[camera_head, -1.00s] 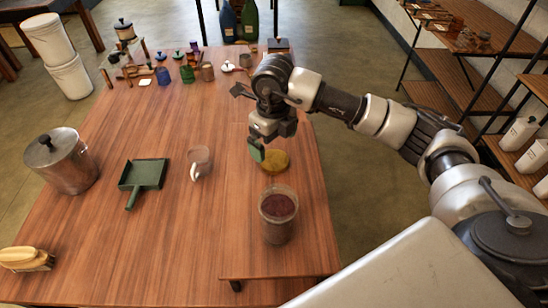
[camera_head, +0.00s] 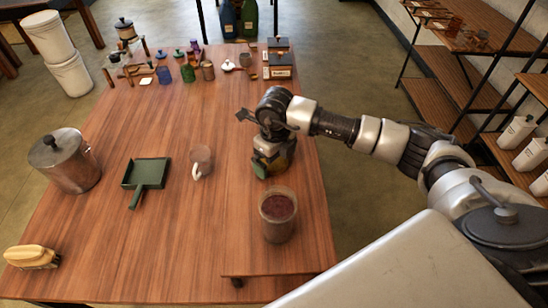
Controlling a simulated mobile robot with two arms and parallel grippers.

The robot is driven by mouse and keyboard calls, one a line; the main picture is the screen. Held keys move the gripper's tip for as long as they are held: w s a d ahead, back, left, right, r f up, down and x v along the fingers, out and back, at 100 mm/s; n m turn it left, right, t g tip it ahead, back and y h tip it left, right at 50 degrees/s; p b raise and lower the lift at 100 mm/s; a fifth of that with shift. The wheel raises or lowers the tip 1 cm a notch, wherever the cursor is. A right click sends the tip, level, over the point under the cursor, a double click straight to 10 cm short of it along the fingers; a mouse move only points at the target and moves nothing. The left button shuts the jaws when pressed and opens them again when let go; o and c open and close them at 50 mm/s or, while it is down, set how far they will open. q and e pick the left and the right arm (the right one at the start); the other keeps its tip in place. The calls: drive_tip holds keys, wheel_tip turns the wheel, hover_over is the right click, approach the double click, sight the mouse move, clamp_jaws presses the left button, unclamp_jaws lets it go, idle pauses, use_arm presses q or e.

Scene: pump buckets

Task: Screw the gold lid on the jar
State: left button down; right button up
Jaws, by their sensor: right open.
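The jar (camera_head: 278,224) is clear, holds dark reddish contents and stands upright near the table's right side, with no lid on its top. My right gripper (camera_head: 265,167) points down just behind the jar, low over the table, with its jaws open. The gold lid (camera_head: 289,158) is mostly hidden by this gripper. Only a yellowish bit of it shows at the gripper's right. I cannot tell whether the fingers touch the lid. My left gripper is not in view.
A mug (camera_head: 201,162), a green dustpan (camera_head: 147,175), a metal pot (camera_head: 65,161) and a brush (camera_head: 31,257) stand or lie to the left on the wooden table (camera_head: 180,240). Several small jars and boxes line the far end. The table around the jar is clear.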

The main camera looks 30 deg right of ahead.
sight(278, 161)
drive_tip(key=shift+c, duration=0.2)
drive_tip(key=c, duration=0.8)
drive_tip(key=shift+r, duration=0.15)
drive_tip(key=shift+r+b, duration=0.4)
drive_tip(key=shift+r, duration=0.25)
drive_tip(key=r, duration=0.1)
drive_tip(key=r+b, duration=0.1)
drive_tip(key=shift+s+d+r, duration=0.15)
drive_tip(key=shift+d+r, duration=0.15)
drive_tip(key=shift+r, duration=0.05)
drive_tip(key=s+d+r+b, duration=0.3)
drive_tip(key=s+d+r, duration=0.3)
drive_tip(key=s+d, duration=0.1)
drive_tip(key=shift+s+d+r, duration=0.35)
drive_tip(key=shift+d+r, duration=0.05)
drive_tip(key=shift+d, duration=0.1)
